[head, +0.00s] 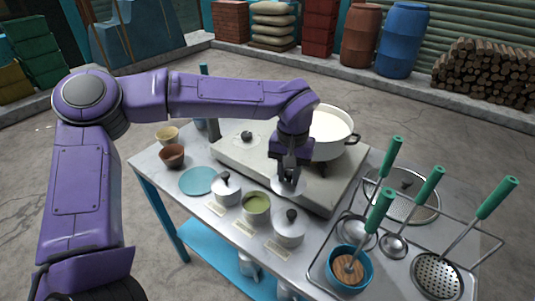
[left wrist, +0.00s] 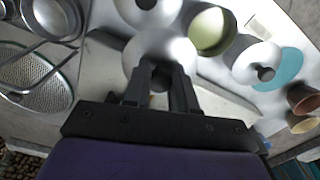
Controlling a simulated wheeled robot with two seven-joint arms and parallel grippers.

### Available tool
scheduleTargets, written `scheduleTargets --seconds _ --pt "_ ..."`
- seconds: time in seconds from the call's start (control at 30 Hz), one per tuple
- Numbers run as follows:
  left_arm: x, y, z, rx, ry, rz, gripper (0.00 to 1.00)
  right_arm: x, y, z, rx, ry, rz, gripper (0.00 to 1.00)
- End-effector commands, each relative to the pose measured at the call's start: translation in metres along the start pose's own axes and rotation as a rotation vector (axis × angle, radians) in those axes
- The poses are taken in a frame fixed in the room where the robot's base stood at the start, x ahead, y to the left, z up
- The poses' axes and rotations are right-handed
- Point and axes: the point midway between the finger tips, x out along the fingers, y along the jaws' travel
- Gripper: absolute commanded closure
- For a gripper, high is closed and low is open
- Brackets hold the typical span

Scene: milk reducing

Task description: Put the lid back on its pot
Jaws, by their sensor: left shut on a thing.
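My left gripper (head: 288,176) is shut on the dark knob of a round silvery lid (head: 290,187). It holds the lid tilted or level, I cannot tell which, above the front edge of the hot plate. In the left wrist view the lid (left wrist: 150,50) shows under the fingers (left wrist: 160,82). My right gripper is not in view.
A large white pot (head: 331,138) stands on the pale hot plate (head: 235,160) behind my gripper. A blue plate (head: 198,181) and brown bowls (head: 172,156) are at the left. A wire rack with green-handled ladles and strainers (head: 437,274) fills the right side.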

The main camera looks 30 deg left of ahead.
Motion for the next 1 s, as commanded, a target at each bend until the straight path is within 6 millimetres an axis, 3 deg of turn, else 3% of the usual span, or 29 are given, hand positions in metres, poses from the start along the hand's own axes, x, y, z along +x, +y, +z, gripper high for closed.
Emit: scheduleTargets --seconds 0.03,0.2,0.4,0.67,1.0 --pt "-0.012 -0.010 0.002 -0.123 -0.002 0.002 1.00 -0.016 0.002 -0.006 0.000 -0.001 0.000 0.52" --pt "-0.020 -0.047 0.012 -0.665 -0.002 -0.002 1.00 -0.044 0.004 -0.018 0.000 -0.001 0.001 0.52" --pt "-0.019 -0.070 0.025 -1.124 -0.004 -0.001 1.00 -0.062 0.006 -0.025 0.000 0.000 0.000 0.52" --pt "-0.006 -0.073 0.027 -1.228 -0.003 -0.001 1.00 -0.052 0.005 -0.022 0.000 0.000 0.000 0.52" --pt "0.032 -0.073 0.027 -1.227 -0.003 0.000 1.00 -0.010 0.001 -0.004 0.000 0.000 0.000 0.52"
